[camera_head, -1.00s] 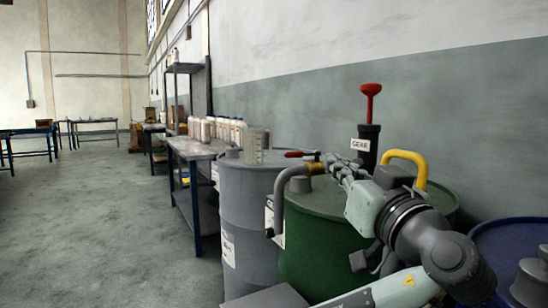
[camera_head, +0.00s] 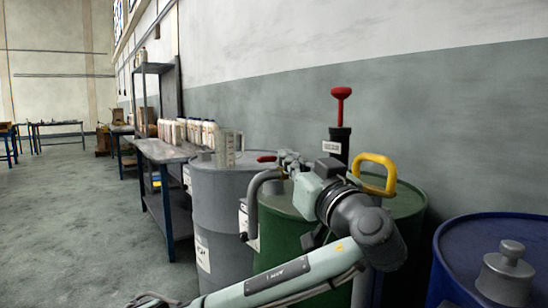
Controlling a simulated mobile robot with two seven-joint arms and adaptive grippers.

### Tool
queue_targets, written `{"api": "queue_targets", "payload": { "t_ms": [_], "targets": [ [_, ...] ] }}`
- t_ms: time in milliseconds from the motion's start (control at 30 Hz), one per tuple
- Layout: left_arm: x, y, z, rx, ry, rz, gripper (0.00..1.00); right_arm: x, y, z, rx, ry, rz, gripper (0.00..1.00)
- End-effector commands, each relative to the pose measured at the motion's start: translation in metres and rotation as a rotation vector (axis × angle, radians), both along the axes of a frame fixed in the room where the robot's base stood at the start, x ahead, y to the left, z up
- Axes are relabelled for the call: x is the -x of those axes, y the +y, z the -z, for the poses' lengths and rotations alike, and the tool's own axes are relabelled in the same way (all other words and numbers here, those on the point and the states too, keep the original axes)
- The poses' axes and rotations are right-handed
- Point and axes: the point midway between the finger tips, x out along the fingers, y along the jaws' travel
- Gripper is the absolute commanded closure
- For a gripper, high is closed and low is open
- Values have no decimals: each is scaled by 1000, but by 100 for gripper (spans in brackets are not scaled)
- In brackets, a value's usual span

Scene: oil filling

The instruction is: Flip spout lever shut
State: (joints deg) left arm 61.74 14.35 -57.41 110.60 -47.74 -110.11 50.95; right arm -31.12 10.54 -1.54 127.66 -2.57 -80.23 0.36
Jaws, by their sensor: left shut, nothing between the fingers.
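The red spout lever (camera_head: 266,158) lies roughly level above the green drum, at the end of a brass-coloured fitting beside the grey curved spout (camera_head: 251,205). My left gripper (camera_head: 284,157) is shut and empty, just right of the lever and at about its height. Its fingers overlap the fitting in the picture, so I cannot tell whether they touch it. The green drum (camera_head: 280,215) is partly covered by my left arm. A black pump with a red handle (camera_head: 341,93) stands upright on it. My right gripper is not in view.
A grey drum (camera_head: 222,215) with a clear measuring jug (camera_head: 226,150) stands to the left. A yellow handle (camera_head: 388,172) rises behind my wrist. A blue drum (camera_head: 500,235) stands at right.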

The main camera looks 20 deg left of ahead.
Motion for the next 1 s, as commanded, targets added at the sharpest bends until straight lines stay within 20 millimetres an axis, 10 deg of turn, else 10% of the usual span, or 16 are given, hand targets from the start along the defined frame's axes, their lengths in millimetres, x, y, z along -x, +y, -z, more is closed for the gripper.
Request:
{"api": "queue_targets", "payload": {
  "t_ms": [400,1000],
  "targets": [
    [-51,42,9,-3,1,-3,100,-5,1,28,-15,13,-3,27],
    [-57,47,16,1,1,3,100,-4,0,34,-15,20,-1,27]
  ]
}}
